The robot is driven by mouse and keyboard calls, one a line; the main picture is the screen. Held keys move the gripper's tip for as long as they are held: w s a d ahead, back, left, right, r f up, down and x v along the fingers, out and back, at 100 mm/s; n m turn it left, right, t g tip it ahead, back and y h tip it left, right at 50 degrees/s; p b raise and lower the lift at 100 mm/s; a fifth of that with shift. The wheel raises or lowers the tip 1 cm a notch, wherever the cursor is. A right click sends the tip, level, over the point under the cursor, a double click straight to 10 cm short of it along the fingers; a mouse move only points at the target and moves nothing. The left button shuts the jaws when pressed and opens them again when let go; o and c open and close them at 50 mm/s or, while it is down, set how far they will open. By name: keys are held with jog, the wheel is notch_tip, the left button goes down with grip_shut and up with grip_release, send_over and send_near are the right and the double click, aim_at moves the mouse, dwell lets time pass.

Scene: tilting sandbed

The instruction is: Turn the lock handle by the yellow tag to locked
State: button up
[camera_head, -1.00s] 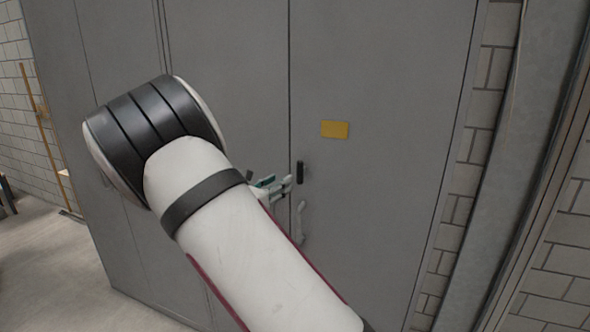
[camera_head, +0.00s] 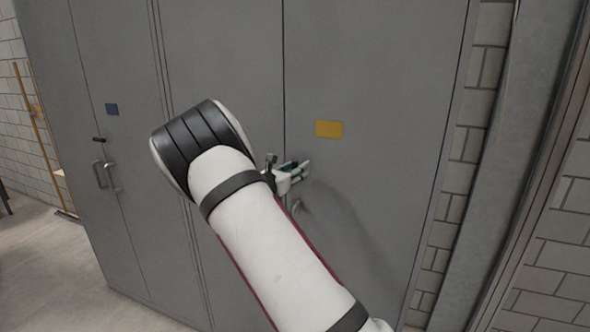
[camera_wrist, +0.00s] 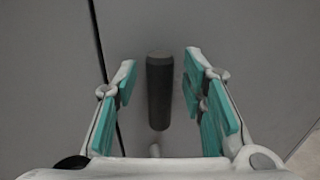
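The yellow tag (camera_head: 328,129) is on the grey cabinet's right door, right of the door seam. The lock handle (camera_wrist: 159,92) is a short black bar, shown in the wrist view, standing about upright beside the seam. My gripper (camera_head: 303,169) is at the door, below and left of the tag, and hides the lock handle in the head view. In the wrist view my gripper (camera_wrist: 160,72) is open, with teal pads on both sides of the handle. A gap shows on each side, so the pads do not appear to touch it.
A pale door pull (camera_head: 297,208) is below my gripper, partly hidden. A second cabinet section at left has a blue tag (camera_head: 111,109), a black handle (camera_head: 98,140) and metal pulls (camera_head: 111,177). A grey column and block wall are at the right.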

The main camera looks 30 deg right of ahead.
grip_shut()
jog(key=shift+n, duration=0.3)
jog(key=n, duration=0.3)
jog(key=shift+w+a+f+n+h, duration=0.1)
jog(key=shift+w+a+n+h, duration=0.1)
jog(key=shift+n+h, duration=0.2)
jog(key=n+t, duration=0.1)
jog(key=n, duration=0.5)
jog(key=shift+w+a+f+t, duration=0.15)
jog(key=shift+f+t, duration=0.05)
jog(key=shift+t, duration=0.2)
jog(key=n+t, duration=0.1)
jog(key=n, duration=0.4)
jog(key=shift+f+p, duration=0.2)
jog(key=shift+p, duration=0.15)
jog(key=shift+f+n+t+y+p, duration=0.1)
jog(key=shift+n+t+y+p, duration=0.2)
jog(key=shift+n, duration=0.85)
jog(key=shift+f+n+t+y, duration=0.1)
jog(key=shift+n+t, duration=0.3)
jog(key=shift+n, duration=0.75)
